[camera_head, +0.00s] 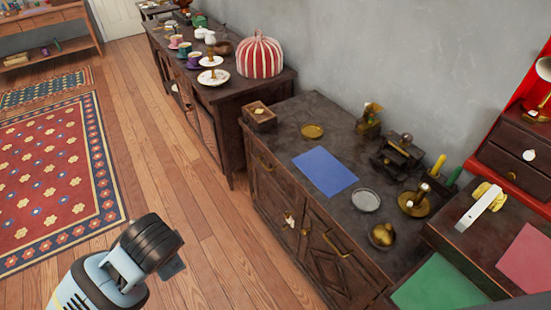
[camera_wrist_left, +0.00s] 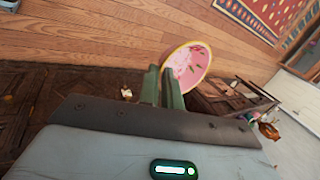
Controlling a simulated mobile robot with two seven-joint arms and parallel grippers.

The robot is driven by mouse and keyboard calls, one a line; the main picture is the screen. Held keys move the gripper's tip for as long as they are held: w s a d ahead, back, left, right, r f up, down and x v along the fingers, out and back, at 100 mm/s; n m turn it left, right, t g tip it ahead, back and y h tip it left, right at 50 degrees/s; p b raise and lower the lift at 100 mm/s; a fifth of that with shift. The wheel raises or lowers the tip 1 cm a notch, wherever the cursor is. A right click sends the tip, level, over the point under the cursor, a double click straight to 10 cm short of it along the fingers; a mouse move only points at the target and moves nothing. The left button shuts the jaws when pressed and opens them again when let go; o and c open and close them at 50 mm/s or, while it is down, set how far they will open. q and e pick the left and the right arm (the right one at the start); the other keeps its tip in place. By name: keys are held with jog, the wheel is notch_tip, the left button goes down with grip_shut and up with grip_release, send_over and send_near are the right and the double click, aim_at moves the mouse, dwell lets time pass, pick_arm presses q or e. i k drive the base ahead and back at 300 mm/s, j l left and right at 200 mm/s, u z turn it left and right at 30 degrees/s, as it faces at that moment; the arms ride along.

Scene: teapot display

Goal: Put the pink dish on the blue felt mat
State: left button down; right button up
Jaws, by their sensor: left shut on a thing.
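The pink dish (camera_wrist_left: 198,58) has a pale yellow rim and small dark and light marks. In the left wrist view it is tilted and held at its edge between the fingers of my left gripper (camera_wrist_left: 163,88). In the head view my left arm and gripper (camera_head: 172,268) are at the lower left, over the wooden floor, and the dish cannot be seen there. The blue felt mat (camera_head: 325,172) lies flat and bare on the dark cabinet top, to the right of and beyond the gripper. My right gripper is not in view.
On the cabinet near the mat stand a brass dish (camera_head: 312,131), a round grey dish (camera_head: 366,200), a brass pot (camera_head: 382,235) and a small wooden box (camera_head: 259,116). A green mat (camera_head: 440,284) lies at the lower right. A striped tea cosy (camera_head: 260,57) stands on the farther cabinet.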

aim_at(329, 166)
jog(key=i+j+z, duration=0.25)
jog(key=z, duration=0.2)
jog(key=i+j+z, duration=0.2)
jog(key=j+z, duration=0.25)
jog(key=i+j+z, duration=0.2)
jog(key=z, duration=0.25)
jog(key=i+l, duration=0.3)
jog(key=l, duration=0.2)
